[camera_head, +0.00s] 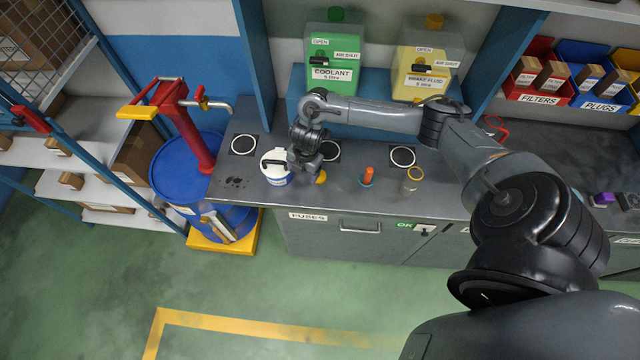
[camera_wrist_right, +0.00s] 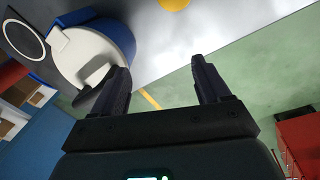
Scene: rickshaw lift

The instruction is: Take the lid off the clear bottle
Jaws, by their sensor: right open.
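A small bottle that looks clear (camera_head: 411,180), with an amber-coloured top, stands upright on the bench. Whether that top is a separate lid is too small to tell. A small container with an orange top (camera_head: 367,177) stands to its left. My right gripper (camera_head: 304,172) is over the bench, left of both, close to a white-lidded blue tub (camera_head: 277,168). In the right wrist view the two fingers (camera_wrist_right: 160,64) are apart with nothing between them, and the tub's white lid (camera_wrist_right: 92,55) shows beside the left finger. My left gripper is not in view.
A yellow round item (camera_head: 321,177) lies just right of my right gripper. Green coolant (camera_head: 333,65) and yellow brake fluid (camera_head: 426,72) containers stand behind. A blue drum (camera_head: 180,172) with a red pump stands left.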

